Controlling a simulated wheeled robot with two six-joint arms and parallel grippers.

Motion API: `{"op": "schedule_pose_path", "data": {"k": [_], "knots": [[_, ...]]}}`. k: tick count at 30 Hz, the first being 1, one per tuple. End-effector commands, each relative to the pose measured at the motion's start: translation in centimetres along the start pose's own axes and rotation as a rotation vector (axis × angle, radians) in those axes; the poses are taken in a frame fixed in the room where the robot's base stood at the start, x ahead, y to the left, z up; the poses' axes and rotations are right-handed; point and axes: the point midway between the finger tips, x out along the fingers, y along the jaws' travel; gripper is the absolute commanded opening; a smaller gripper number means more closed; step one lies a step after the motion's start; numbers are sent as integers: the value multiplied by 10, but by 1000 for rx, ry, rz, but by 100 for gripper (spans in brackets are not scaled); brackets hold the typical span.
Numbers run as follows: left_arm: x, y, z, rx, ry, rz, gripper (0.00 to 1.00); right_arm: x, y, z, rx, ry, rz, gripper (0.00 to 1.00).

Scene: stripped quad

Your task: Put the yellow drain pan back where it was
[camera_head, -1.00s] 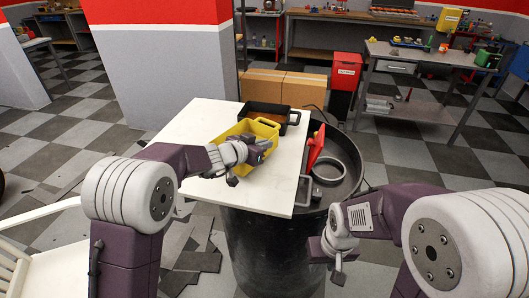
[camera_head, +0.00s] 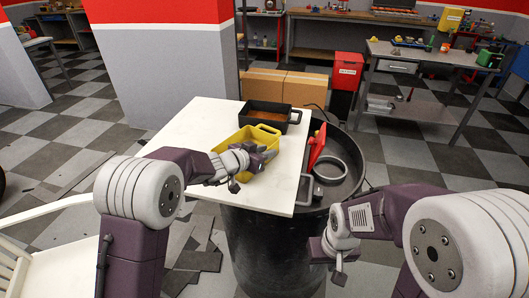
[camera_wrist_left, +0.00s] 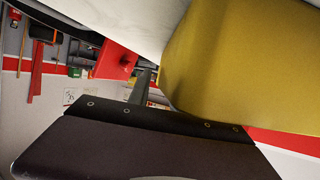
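The yellow drain pan (camera_head: 232,143) is over the white board, in front of a black tray. In the head view my left gripper (camera_head: 257,160) is at the pan's near right side, seemingly shut on its rim; the fingertips are partly hidden. In the left wrist view the pan's yellow wall (camera_wrist_left: 245,70) is large and close beside the dark gripper body. I cannot tell whether the pan rests on the board or hangs just above it. My right gripper (camera_head: 338,262) is away from the pan, beside the barrel; its fingers are too unclear to read.
The white board (camera_head: 285,185) lies across a black barrel (camera_head: 262,245). The black tray (camera_head: 292,118) with brown contents stands behind the pan. A red object (camera_head: 316,147) and a grey ring (camera_head: 330,168) are at the barrel's open right side. The board's left part is clear.

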Motion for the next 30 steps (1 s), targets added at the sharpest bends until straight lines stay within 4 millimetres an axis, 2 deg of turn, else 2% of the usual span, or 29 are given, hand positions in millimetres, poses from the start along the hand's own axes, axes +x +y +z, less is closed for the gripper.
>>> {"op": "schedule_pose_path", "data": {"k": [3,5,12,18,23,30], "knots": [[-3,0,-5,0,0,0,25,-8,0,-1,0,0,0,34],[-10,-1,-1,0,2,-1,25,0,0,0,0,0,0,34],[-66,-1,-1,0,3,-3,25,12,0,1,0,0,0,34],[-105,-1,-2,2,3,-2,25,15,0,2,0,0,0,34],[-120,0,-2,0,1,-1,25,15,0,2,0,0,0,34],[-121,0,-2,0,-1,0,25,15,0,2,0,0,0,34]]}}
